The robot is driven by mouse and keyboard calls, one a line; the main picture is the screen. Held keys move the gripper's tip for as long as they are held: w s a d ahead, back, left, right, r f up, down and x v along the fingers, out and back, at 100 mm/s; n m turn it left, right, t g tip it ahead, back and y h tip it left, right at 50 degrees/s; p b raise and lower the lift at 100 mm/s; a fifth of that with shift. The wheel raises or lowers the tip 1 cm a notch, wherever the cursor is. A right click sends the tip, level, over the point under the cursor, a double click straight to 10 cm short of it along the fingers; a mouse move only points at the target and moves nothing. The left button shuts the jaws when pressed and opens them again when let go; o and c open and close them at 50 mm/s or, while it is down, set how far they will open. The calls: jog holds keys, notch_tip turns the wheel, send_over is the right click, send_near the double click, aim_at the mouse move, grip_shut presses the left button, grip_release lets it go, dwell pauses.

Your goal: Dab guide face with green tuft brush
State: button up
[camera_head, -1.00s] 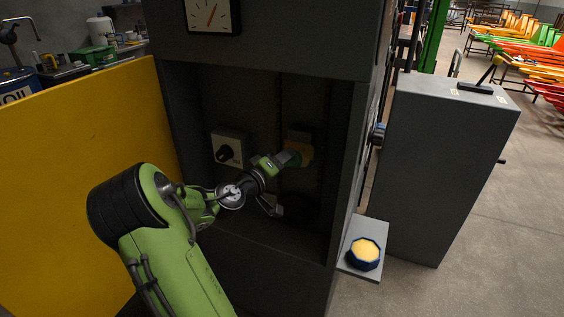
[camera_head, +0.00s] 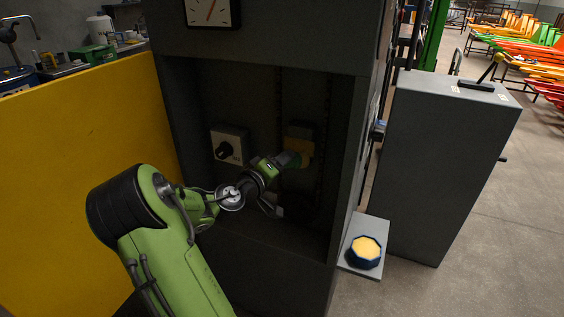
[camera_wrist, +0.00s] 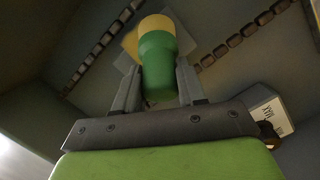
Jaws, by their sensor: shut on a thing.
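My gripper (camera_wrist: 158,78) is shut on the green tuft brush (camera_wrist: 158,62), holding its green handle between both fingers. The brush's yellow tuft end points away from my wrist. Beyond it, in the wrist view, part of a yellow face (camera_wrist: 130,44), seemingly the guide face, shows; the tuft covers the rest. In the head view my gripper (camera_head: 278,162) reaches into the dark cabinet recess, and the brush (camera_head: 289,159) is at the yellow and dark block (camera_head: 299,134) on the back wall. The tuft overlaps the yellow face; I cannot tell if they touch.
A plate with a black knob (camera_head: 228,146) is left of the gripper on the recess wall. Chains run beside the block. A blue pot with a yellow top (camera_head: 365,251) stands on a small shelf (camera_head: 374,228) outside, right. A yellow panel (camera_head: 75,180) stands left.

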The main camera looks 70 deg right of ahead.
jog(key=shift+a, duration=0.1)
jog(key=shift+a, duration=0.6)
jog(key=shift+w, duration=0.1)
jog(key=shift+s+v, duration=0.15)
jog(key=shift+v, duration=0.65)
jog(key=shift+s+v, duration=0.15)
jog(key=shift+v, duration=0.7)
jog(key=shift+s+v, duration=0.2)
jog(key=shift+v, duration=0.6)
jog(key=shift+a+f, duration=0.15)
